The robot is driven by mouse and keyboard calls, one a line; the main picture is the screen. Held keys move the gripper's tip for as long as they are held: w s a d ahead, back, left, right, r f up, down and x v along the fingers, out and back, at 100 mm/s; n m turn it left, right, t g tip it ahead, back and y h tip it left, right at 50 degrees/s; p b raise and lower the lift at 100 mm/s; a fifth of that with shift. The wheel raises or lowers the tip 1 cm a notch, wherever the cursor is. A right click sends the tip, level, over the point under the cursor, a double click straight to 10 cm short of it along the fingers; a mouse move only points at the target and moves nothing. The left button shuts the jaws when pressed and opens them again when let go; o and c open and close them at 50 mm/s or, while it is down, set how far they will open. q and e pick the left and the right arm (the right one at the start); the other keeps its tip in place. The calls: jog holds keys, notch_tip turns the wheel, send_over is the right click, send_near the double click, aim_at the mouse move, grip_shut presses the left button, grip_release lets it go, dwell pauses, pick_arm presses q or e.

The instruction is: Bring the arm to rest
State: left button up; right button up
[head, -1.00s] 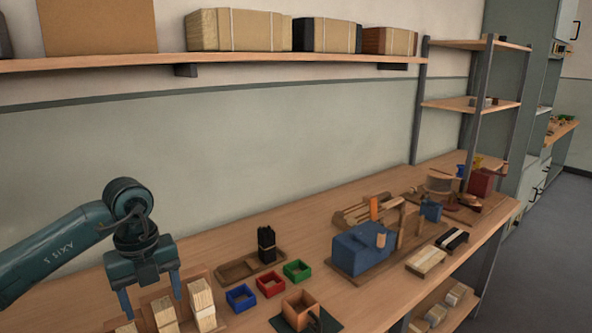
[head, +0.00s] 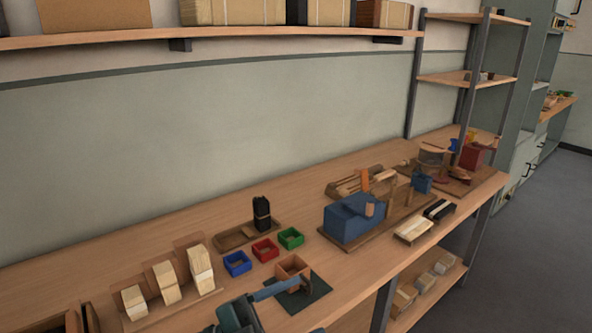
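A teal part of my arm (head: 238,314), which I take to be the left one, shows at the bottom edge of the head view. A narrow blue-grey bar on it reaches right, in front of the open wooden box (head: 291,268) and across the dark green mat (head: 312,301). I cannot tell whether the bar is a gripper finger, and the rest is cut off by the frame. No held thing shows. My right gripper is not in view.
Wooden blocks of bristles (head: 165,283) stand in a holder at the left. Blue (head: 237,263), red (head: 265,249) and green (head: 291,238) bins lie beside a tray with a black bundle (head: 262,213). A blue machine (head: 352,219) stands further right. The back of the bench is clear.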

pick_arm(q)
jog(key=w+a+f+n+t+y, duration=0.1)
jog(key=a+f+n+t+y, duration=0.5)
jog(key=n+t, duration=0.5)
jog(key=s+a+f+n+g+y, duration=0.3)
jog(key=s+a+f+n+y, duration=0.1)
jog(key=f, duration=0.4)
jog(key=s+a+f+n+g+y+p, duration=0.1)
jog(key=s+a+f+n+g+y, duration=0.3)
jog(key=s+f+y, duration=0.3)
notch_tip(320, 180, down, 2)
jog(key=shift+s+f+n, duration=0.25)
jog(key=shift+s+n, duration=0.25)
jog(key=shift+n, duration=0.3)
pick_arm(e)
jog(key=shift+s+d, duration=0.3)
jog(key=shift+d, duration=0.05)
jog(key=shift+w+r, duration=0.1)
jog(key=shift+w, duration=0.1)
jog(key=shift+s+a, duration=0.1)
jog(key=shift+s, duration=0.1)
